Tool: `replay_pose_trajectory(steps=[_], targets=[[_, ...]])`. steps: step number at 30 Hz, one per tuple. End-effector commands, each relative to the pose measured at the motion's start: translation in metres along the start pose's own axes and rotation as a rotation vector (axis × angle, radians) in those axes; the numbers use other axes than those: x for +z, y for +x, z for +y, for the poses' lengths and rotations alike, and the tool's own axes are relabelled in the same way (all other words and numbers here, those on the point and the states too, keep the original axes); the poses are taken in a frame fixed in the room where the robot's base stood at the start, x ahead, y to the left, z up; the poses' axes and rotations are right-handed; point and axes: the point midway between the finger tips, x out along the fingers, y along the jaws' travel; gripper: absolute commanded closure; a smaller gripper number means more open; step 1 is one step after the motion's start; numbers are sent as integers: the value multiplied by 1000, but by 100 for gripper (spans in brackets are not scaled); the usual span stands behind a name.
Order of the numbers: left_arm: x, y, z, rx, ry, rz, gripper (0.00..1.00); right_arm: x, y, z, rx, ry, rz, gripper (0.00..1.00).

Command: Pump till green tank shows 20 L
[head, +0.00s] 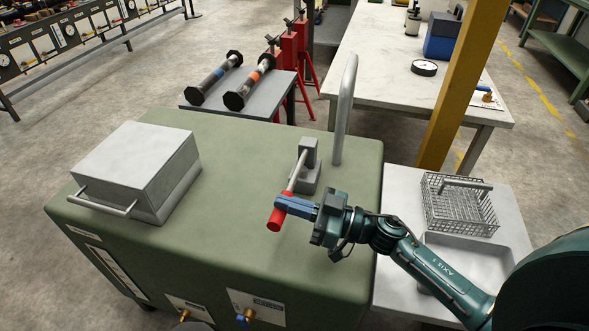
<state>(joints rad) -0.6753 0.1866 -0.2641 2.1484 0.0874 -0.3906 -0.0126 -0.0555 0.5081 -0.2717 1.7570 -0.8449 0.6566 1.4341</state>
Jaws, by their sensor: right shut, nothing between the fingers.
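The green tank (225,265) fills the middle of the head view. On its top stands a grey pump block (306,172) with a metal lever rod (297,172) that slants down towards a red grip (275,222). My right gripper (284,204) comes in from the right, shut and with nothing between its fingers. Its fingertips lie over or against the upper part of the red grip; I cannot tell if they touch. A pale strip that looks like a level gauge (116,273) is on the tank's left front face, too oblique to read. My left gripper is not in view.
A grey box with a bar handle (138,168) sits on the tank's left top. A bent pipe (343,115) rises behind the pump. Right are a wire basket (460,207), a tray (470,250) and a yellow post (460,85). Brass valves (246,316) are at the front.

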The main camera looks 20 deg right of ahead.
Motion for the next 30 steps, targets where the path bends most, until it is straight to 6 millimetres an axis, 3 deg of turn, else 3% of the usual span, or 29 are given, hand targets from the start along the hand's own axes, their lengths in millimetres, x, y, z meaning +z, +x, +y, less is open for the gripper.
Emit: replay_pose_trajectory(steps=[3, 12, 26, 30], targets=[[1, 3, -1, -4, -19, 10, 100, 16, -2, -1, 0, -4, -2, 100], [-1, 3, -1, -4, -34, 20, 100, 29, -4, -2, -1, -2, -2, 100], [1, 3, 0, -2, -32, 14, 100, 29, -4, -2, -1, -3, -2, 100], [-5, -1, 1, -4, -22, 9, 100, 20, -3, -1, -1, -3, -2, 100]])
